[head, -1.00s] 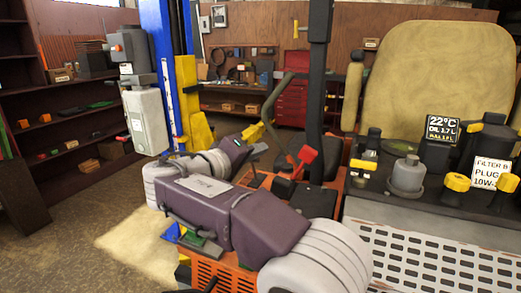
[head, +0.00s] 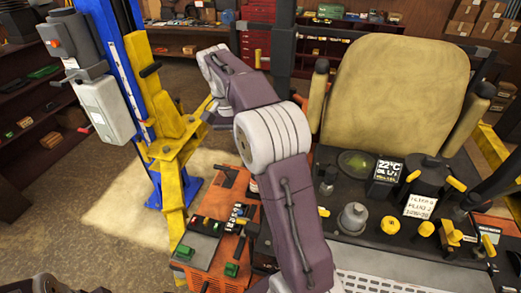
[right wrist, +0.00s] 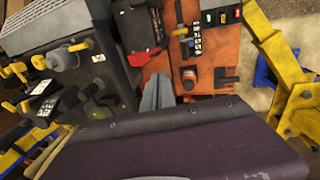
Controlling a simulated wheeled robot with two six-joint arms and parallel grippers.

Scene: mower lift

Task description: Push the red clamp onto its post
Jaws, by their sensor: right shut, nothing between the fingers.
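In the head view, a bit of red and white (head: 254,186) shows beside my arm, likely the same fitting and partly hidden. My right gripper (right wrist: 157,80) is shut and empty, with its grey fingers left of the fitting and apart from it in the picture.
A black lever handle (right wrist: 222,82) lies close right of the fitting. A switch panel (head: 202,240) stands at the front left of the mower body. The blue and yellow lift post (head: 125,90) stands to the left. The mower seat (head: 395,95) is behind.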

